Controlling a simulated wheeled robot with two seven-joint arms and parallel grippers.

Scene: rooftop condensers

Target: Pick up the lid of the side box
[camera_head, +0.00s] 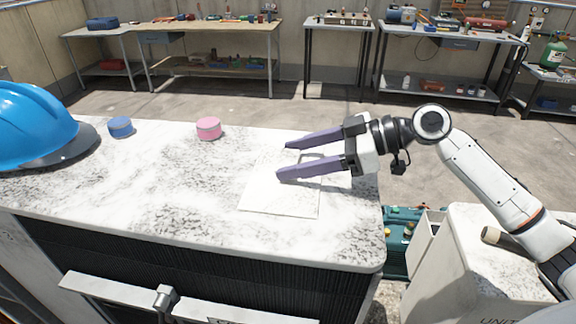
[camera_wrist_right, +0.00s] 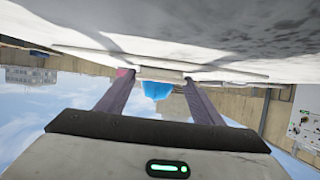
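A thin white square panel, which looks like the lid (camera_head: 278,205), lies flat on the marbled top of the large unit, near its right end. It also shows in the right wrist view as a thin plate (camera_wrist_right: 230,74). A slim bar, apparently its handle (camera_wrist_right: 160,74), spans the space between the fingertips there. My right gripper (camera_head: 282,160) is level over the panel, its two purple fingers spread apart and pointing left. I cannot tell whether they touch the handle. An open grey box (camera_head: 424,240), perhaps the side box, is beside the right-hand unit. My left gripper is out of view.
A blue hard hat (camera_head: 38,125), a blue round container (camera_head: 120,127) and a pink one (camera_head: 208,128) stand on the large unit's top (camera_head: 150,190). A brown cylinder (camera_head: 492,235) lies on the right-hand unit. Tool benches (camera_head: 205,40) stand far behind.

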